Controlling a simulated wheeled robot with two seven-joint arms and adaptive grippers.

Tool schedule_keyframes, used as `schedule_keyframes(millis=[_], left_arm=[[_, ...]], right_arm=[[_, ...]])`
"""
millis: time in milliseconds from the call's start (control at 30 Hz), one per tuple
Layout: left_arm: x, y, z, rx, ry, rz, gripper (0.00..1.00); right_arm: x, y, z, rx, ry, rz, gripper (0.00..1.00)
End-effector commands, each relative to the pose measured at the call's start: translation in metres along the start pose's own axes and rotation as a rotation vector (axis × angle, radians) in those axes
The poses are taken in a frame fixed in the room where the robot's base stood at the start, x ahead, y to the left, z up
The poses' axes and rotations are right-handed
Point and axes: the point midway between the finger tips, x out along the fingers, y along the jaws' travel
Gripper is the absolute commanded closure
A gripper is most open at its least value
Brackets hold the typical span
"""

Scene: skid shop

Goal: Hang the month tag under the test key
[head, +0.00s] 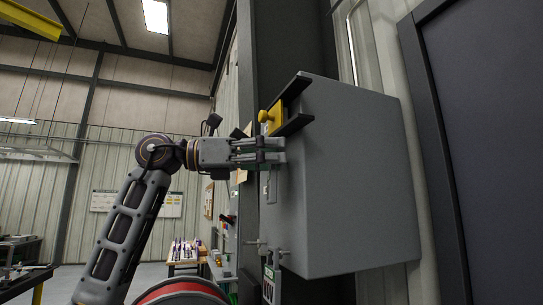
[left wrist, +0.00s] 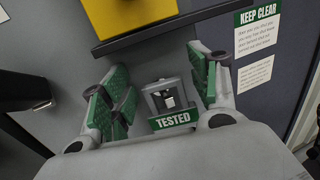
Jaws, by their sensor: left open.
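My left gripper (head: 277,151) is at the left-hand face of the grey cabinet (head: 350,180). In the left wrist view its green-padded fingers (left wrist: 160,80) are spread apart. Between them is a small grey frame (left wrist: 165,95) with a white square in it, above a green plate reading TESTED (left wrist: 173,120). I cannot tell whether the fingers touch it, nor whether this is the test key or the month tag. A yellow block with a knob (head: 271,117) sits on the cabinet face above the gripper, between dark guards. My right gripper is not in view.
Pegs (head: 262,247) stick out low on the cabinet face, with a green-and-grey item (head: 268,274) below. A dark guard bar (left wrist: 165,28) runs just above the fingers. A KEEP CLEAR sign (left wrist: 257,16) is on the right. Open floor lies left.

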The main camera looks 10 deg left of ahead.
Motion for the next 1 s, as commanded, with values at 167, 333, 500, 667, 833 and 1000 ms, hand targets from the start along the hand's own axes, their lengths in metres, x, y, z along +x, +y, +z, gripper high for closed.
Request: schedule_keyframes(millis=[167,333,500,667,833,1000], left_arm=[[-0.008,0.001,0.0,0.0,0.0,0.002,0.39],[-0.024,0.001,0.0,0.0,-0.001,0.003,0.39],[-0.046,0.001,0.0,0.0,-0.001,0.003,0.39],[-0.068,0.001,0.0,0.0,0.0,0.003,0.39],[-0.091,0.001,0.0,0.0,0.0,0.003,0.39],[-0.109,0.001,0.0,0.0,-0.001,0.002,0.39]], right_arm=[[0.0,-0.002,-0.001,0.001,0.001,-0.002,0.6],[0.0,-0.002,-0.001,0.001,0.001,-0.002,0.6],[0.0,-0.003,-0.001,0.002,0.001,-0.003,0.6],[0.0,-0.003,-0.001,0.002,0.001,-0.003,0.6],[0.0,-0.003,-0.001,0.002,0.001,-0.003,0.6],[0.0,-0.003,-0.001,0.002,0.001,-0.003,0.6]])
